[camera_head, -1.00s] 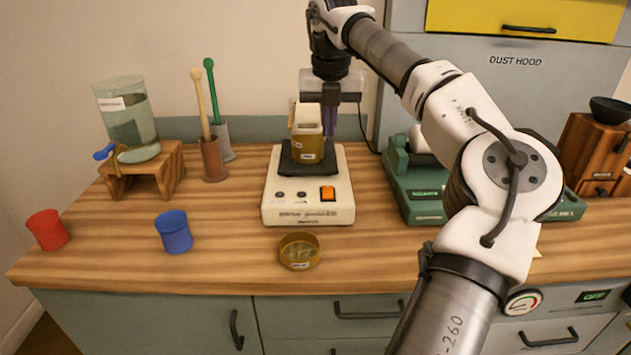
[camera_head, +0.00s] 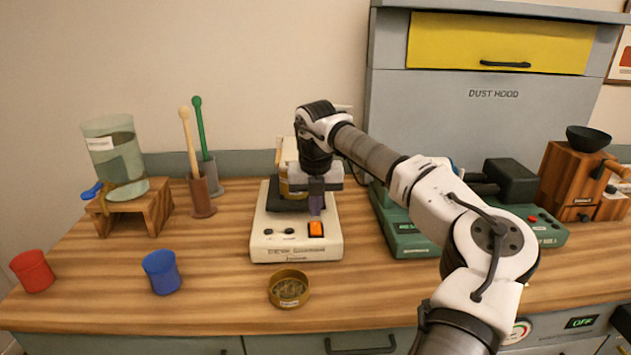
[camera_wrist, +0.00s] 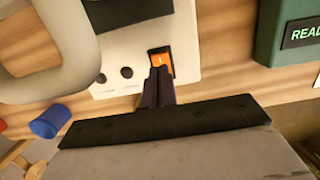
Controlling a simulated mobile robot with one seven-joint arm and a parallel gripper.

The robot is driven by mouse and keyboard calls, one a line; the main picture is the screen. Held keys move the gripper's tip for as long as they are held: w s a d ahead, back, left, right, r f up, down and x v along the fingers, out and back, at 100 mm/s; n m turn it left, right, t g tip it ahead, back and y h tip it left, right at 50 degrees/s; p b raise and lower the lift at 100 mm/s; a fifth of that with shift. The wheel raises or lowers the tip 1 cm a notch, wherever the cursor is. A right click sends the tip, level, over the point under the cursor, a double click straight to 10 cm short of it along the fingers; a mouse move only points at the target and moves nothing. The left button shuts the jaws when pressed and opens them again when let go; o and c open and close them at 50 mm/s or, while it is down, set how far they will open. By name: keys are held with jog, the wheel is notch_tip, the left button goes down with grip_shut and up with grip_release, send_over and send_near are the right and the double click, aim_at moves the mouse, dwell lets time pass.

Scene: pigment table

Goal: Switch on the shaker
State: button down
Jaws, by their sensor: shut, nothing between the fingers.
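The shaker (camera_head: 265,245) is a cream box in the middle of the table with a dark platform on top. Its orange rocker switch (camera_head: 316,229) is at the front right of its top face, beside two dark knobs. The switch also shows in the wrist view (camera_wrist: 161,60). A jar stands on the platform (camera_head: 291,175), mostly hidden by my arm. My gripper (camera_head: 317,210) is shut and empty, pointing down just behind the switch. In the wrist view its closed fingertips (camera_wrist: 160,72) overlap the switch's near edge; whether they touch it I cannot tell.
A brass dish (camera_head: 289,286) sits in front of the shaker. A blue cup (camera_head: 161,272) and a red cup (camera_head: 33,271) stand at left. A green device (camera_head: 405,240) is close on the right. Bare table lies between blue cup and shaker.

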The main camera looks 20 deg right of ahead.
aim_at(316, 228)
jog(key=shift+w+f, duration=0.2)
jog(key=shift+f, duration=1.1)
jog(key=shift+d, duration=0.1)
jog(key=shift+f, duration=0.1)
